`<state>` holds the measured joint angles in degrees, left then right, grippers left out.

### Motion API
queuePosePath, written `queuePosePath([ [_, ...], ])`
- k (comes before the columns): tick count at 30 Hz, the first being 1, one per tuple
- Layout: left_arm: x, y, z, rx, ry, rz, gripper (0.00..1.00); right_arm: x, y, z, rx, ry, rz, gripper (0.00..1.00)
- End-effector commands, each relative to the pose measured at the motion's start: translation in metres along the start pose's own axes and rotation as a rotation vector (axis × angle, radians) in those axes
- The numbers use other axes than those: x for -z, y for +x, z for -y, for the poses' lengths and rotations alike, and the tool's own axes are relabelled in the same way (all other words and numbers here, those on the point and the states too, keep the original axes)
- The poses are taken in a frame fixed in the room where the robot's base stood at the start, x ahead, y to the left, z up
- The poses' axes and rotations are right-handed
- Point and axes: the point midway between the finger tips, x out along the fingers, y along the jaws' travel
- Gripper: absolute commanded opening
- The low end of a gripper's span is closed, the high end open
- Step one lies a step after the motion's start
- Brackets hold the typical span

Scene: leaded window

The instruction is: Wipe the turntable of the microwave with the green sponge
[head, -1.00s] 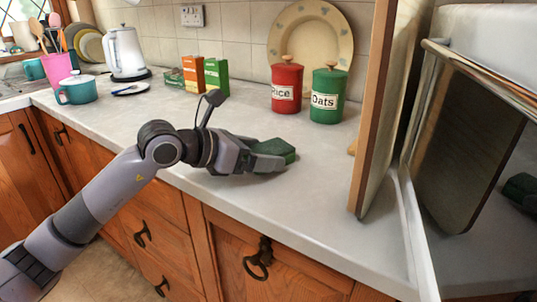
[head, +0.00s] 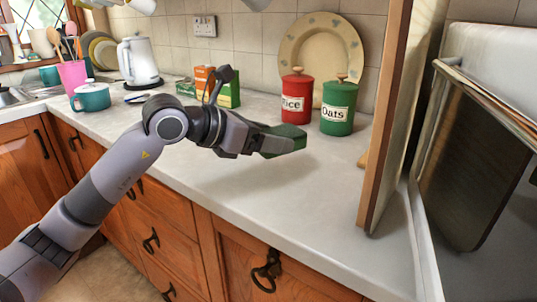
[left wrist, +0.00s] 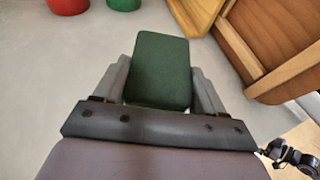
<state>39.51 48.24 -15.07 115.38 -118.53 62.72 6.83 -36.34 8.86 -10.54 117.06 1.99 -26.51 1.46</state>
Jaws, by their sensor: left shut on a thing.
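My left gripper (head: 282,146) is shut on the green sponge (head: 290,138) and holds it above the counter, in front of the canisters. In the left wrist view the sponge (left wrist: 160,72) sits tilted between the two fingers (left wrist: 158,85) and sticks out beyond them. At the right of the head view a metal front with a handle bar (head: 497,104) and a dark panel (head: 470,160) shows; I cannot tell if it belongs to the microwave. The turntable is not visible. A dark mechanical part at the lower right of the wrist view may be my right gripper (left wrist: 292,157); its jaws are unclear.
A red Rice canister (head: 296,98) and a green Oats canister (head: 338,108) stand behind the sponge. An upright wood-edged panel (head: 385,120) stands right of it. A kettle (head: 138,60), teal pot (head: 91,97) and small boxes stand left. The counter's front part (head: 290,195) is clear.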

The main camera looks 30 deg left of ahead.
Motion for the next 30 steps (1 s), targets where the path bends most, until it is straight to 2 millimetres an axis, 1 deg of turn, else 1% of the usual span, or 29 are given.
queuePosePath([
  [1,-0.015,-0.006,0.0,-0.001,0.002,0.005,0.38,0.003,-0.003,0.0,0.0,0.0,0.0,0.93],
  [6,-0.051,-0.021,-0.001,-0.001,0.001,0.005,0.38,0.008,-0.006,0.001,0.0,0.0,0.0,0.93],
  [12,-0.087,-0.036,0.0,0.0,-0.001,0.004,0.38,0.014,-0.011,0.001,0.0,0.0,0.0,0.93],
  [15,-0.101,-0.041,0.0,0.0,0.0,0.002,0.38,0.016,-0.012,0.001,0.0,0.0,0.0,0.93],
  [18,-0.112,-0.046,0.0,0.0,0.0,0.002,0.38,0.018,-0.014,0.001,0.0,0.001,0.0,0.93],
  [22,-0.122,-0.05,0.0,0.001,-0.001,0.001,0.38,0.019,-0.015,0.002,0.0,0.002,0.0,0.93],
  [30,-0.128,-0.053,0.0,0.001,-0.002,-0.001,0.38,0.019,-0.015,0.002,0.0,0.005,0.0,0.93],
])
